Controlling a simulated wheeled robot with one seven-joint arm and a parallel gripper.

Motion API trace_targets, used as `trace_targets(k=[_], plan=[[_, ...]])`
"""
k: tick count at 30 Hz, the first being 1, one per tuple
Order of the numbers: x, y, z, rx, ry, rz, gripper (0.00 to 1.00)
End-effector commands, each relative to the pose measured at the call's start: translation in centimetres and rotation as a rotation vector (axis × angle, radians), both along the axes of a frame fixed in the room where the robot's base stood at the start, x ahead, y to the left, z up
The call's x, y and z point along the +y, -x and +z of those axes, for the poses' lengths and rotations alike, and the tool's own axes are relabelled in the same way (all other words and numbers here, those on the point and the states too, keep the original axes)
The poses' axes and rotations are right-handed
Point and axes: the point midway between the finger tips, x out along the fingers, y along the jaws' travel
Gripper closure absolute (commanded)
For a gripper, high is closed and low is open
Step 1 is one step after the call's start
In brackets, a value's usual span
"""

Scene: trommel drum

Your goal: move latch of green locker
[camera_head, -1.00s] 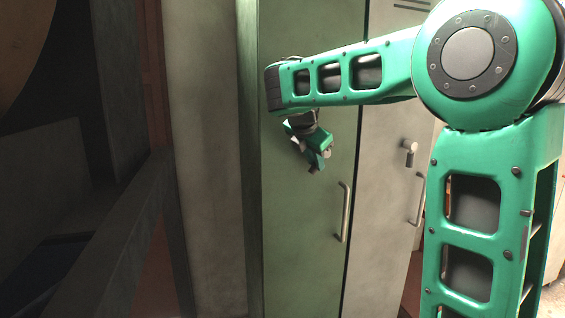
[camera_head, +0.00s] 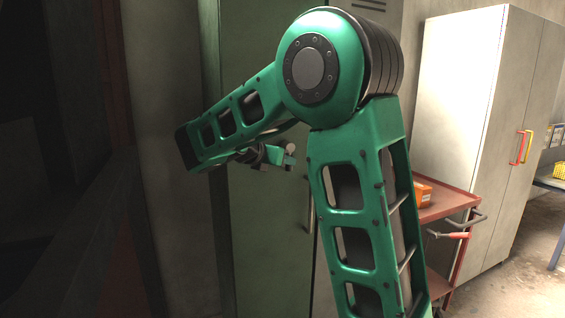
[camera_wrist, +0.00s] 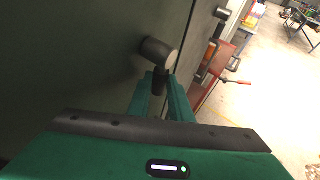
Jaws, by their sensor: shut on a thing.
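The green locker (camera_head: 262,235) stands upright behind my arm, and its door fills the left of the wrist view (camera_wrist: 70,60). Its latch (camera_wrist: 158,52) is a dark grey round knob with a short lever hanging down from it. My gripper (camera_wrist: 162,84) is shut on that lever, one finger on each side, just under the knob. In the head view my gripper (camera_head: 286,160) is at the door's right part, and the latch knob (camera_head: 291,147) shows small above it. The fingers partly hide the lever.
A vertical handle (camera_head: 309,208) is lower on the green door, partly behind my arm. A neighbouring latch (camera_wrist: 222,13) lies farther right. A red cart (camera_head: 450,203) with an orange box (camera_head: 437,195) and a pale cabinet (camera_head: 470,110) stand right. Open floor (camera_wrist: 265,95) lies right.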

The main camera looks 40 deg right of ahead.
Motion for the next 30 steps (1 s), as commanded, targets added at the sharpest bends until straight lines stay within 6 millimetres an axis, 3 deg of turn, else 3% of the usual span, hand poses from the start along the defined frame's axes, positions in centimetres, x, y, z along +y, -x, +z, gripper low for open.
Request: trace_targets(k=[13, 14, 24, 30], plan=[[0.2, 0.1, -0.6, 0.016, 0.002, 0.003, 1.00], [0.2, 0.1, -0.6, 0.017, 0.002, 0.002, 0.74], [0.2, 0.1, -0.2, 0.009, 0.005, 0.001, 0.74], [2.2, 0.8, 0.6, 0.008, 0.004, 0.005, 0.74]])
